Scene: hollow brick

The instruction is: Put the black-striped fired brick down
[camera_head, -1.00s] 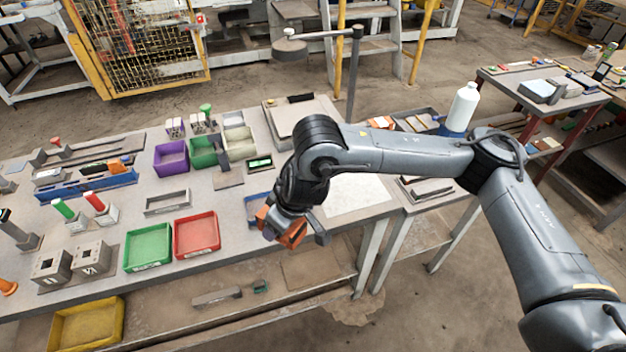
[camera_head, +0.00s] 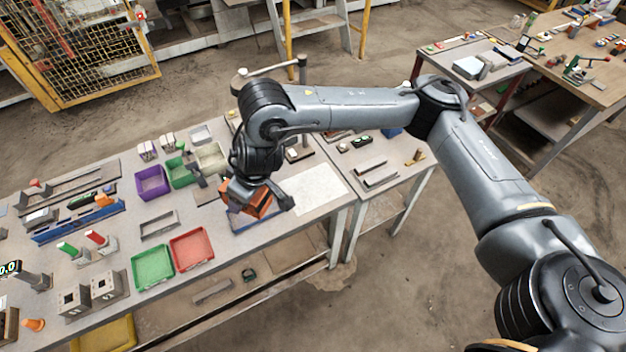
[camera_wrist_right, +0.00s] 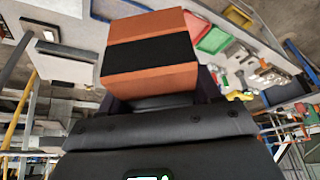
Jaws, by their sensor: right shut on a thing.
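The black-striped fired brick (camera_wrist_right: 150,55) is orange with a wide black band and fills the upper middle of the right wrist view. In the head view the brick (camera_head: 258,204) shows as a small orange block. My right gripper (camera_head: 262,198) is shut on it, above the front right part of the left table. My left gripper is in neither view.
A pale flat sheet (camera_head: 308,190) lies right of the brick. Red (camera_head: 192,249) and green (camera_head: 152,266) trays stand to the left, with purple (camera_head: 152,182) and green bins behind. The table's front edge is close.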

